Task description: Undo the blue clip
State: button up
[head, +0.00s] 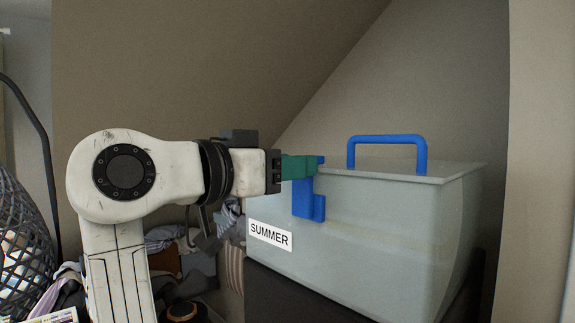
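The blue clip (309,203) is on the upper front wall of a pale grey-green box (370,235) labelled "SUMMER". It hangs from just under the lid (430,175), and its lower end steps out to the right. My gripper (300,167) reaches in from the left at rim height, with its green fingers in front of the clip's top. A bit of blue shows just past the fingertips. The fingers are seen side-on and hide the clip's upper part. I cannot tell whether they are open or shut, or whether they touch the clip.
A blue handle (387,140) stands on the lid. The box rests on a dark support (290,300). A sloping wall rises behind it, and a pale wall edge (540,160) is at right. Clothes (170,250) lie behind my arm, and a dark woven basket (22,235) stands far left.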

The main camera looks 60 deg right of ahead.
grip_shut()
